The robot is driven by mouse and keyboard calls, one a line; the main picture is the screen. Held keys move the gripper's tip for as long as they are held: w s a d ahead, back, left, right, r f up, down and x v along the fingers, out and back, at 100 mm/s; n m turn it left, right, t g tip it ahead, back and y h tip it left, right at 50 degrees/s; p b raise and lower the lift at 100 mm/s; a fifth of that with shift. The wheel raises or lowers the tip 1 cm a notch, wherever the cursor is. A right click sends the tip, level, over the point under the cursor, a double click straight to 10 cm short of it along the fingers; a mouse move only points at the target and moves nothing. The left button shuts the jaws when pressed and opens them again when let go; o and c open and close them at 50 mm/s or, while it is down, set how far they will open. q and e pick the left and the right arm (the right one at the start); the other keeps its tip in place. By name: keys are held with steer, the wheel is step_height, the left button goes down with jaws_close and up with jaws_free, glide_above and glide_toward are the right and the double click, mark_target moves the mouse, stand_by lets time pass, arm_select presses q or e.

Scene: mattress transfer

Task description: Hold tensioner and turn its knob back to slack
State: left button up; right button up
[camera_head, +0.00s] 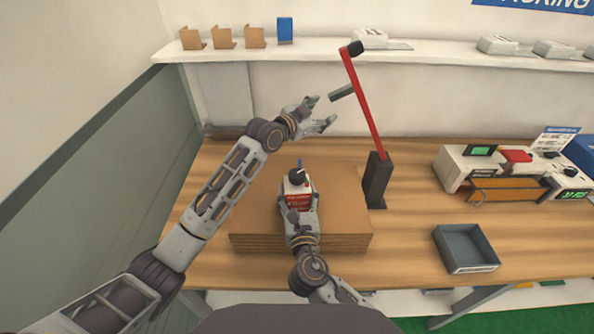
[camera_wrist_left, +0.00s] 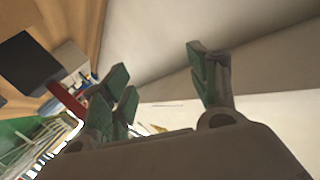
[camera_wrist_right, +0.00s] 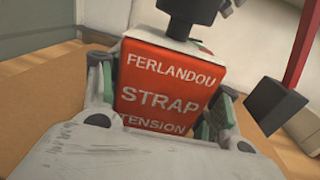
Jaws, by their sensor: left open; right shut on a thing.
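The tensioner (camera_head: 297,190) is a white and red device with a black knob (camera_head: 296,175) on top and a small blue part above it. It stands upright over the stack of brown cardboard sheets. My right gripper (camera_head: 298,204) is shut on its body. In the right wrist view the tensioner's red face (camera_wrist_right: 165,90) reads "FERLANDOU STRAP TENSION", with a finger on either side and the dark knob (camera_wrist_right: 185,12) at the top. My left gripper (camera_head: 322,113) is open and empty, above and behind the tensioner, near the red arm. The left wrist view shows its spread fingers (camera_wrist_left: 165,85).
A red arm (camera_head: 363,105) with a grey crosspiece rises from a black post (camera_head: 377,180) right of the cardboard stack (camera_head: 250,215). A grey tray (camera_head: 466,248) and machines (camera_head: 470,165) stand farther right. A shelf (camera_head: 330,52) runs along the back wall.

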arm_select(q)
steer(key=s+d+f+m+g, duration=0.1)
steer(key=d+m+g, duration=0.1)
steer(key=m+g, duration=0.1)
step_height(320, 180, up, 9)
steer(key=m+g+y, duration=0.9)
steer(key=m+y, duration=0.2)
steer(key=m, duration=1)
glide_above(297, 173)
steer(key=shift+f, duration=0.2)
steer(key=shift+f, duration=5.85)
